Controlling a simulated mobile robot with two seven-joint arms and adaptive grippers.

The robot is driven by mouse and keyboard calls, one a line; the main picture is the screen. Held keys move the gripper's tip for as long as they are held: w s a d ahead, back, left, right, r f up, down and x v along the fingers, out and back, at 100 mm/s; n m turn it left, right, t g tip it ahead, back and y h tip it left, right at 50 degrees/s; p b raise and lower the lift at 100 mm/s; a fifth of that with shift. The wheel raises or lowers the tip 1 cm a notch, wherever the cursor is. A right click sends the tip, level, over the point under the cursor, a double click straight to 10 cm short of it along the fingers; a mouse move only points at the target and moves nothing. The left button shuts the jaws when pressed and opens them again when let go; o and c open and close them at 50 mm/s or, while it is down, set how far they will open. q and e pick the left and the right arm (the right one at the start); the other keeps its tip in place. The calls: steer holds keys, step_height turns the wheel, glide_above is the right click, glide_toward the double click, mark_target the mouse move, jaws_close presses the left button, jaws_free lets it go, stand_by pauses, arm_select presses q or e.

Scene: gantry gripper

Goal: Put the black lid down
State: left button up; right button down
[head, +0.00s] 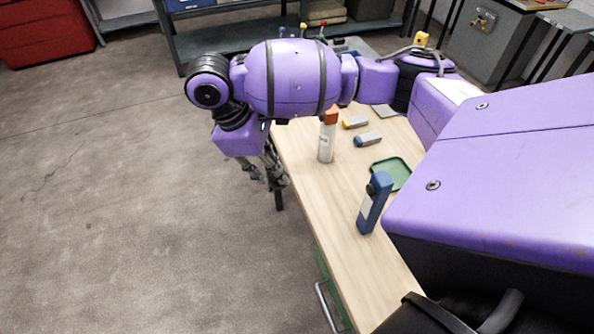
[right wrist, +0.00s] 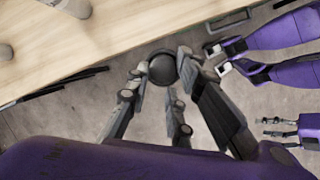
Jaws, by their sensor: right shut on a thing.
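My right gripper (head: 274,178) hangs off the near left edge of the wooden-topped table, over the floor. In the right wrist view its fingers (right wrist: 166,92) are closed around a round black lid (right wrist: 162,68). The lid is held at the fingertips, apart from the table, whose edge passes just beyond it in that view.
On the table (head: 345,262) stand a white bottle with an orange cap (head: 326,146) and a blue block-like device (head: 374,202). The near tabletop is bare.

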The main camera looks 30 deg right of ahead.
steer(key=shift+w+d+f, duration=0.15)
steer(key=shift+d, duration=0.2)
steer(key=w+d+f+b, duration=0.1)
steer(key=w+d+f, duration=0.7)
steer(key=d+f, duration=0.1)
steer(key=shift+w+d+b, duration=0.25)
steer(key=shift+b, duration=0.1)
steer(key=f, duration=0.3)
steer(key=shift+w+d+f, duration=0.15)
steer(key=shift+w+d, duration=0.05)
steer(key=shift+d, duration=0.05)
steer(key=shift+f, duration=0.25)
arm_select(q)
steer(key=shift+s+a+f, duration=0.2)
steer(key=shift+a+f, duration=0.3)
steer(key=shift+f, duration=0.25)
